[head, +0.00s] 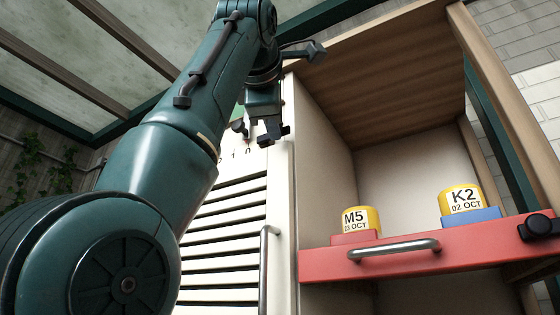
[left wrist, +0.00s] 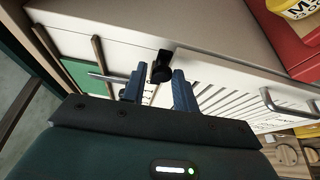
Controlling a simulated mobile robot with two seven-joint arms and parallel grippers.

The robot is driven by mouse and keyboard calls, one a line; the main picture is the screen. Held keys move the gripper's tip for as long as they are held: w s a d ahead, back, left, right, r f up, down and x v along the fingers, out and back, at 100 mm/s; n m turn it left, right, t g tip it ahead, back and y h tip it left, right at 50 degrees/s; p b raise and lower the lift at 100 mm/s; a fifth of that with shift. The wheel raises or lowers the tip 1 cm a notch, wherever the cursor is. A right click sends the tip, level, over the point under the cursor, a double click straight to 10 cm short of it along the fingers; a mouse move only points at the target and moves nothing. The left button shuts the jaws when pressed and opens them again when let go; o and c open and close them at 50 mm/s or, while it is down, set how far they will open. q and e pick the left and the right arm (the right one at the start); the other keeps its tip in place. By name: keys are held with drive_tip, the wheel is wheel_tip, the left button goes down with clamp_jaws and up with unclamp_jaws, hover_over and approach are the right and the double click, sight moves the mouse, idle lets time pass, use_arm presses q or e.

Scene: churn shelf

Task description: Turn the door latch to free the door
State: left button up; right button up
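The door (head: 228,235) is a white louvered panel with a vertical metal bar handle (head: 264,270) on its right side. In the left wrist view its slats (left wrist: 225,98) and handle (left wrist: 290,106) show at right. The latch (left wrist: 162,68) is a small black knob on the white front, just past my left fingertips. My left gripper (head: 257,132) is at the top of the door. It also shows in the left wrist view (left wrist: 158,86), open, with the latch in line with its gap; contact cannot be told. My right gripper is not in view.
Right of the door is an open wooden compartment. A red shelf front (head: 400,250) with a metal handle crosses it, with a black fitting (head: 540,226) at its right end. Yellow cans marked M5 (head: 360,219) and K2 (head: 462,199) stand on red and blue blocks.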

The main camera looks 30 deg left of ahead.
use_arm(q)
drive_tip(key=shift+o, duration=1.2)
drive_tip(key=b+v, duration=0.1)
drive_tip(key=v, duration=1.2)
drive_tip(key=shift+b, duration=0.35)
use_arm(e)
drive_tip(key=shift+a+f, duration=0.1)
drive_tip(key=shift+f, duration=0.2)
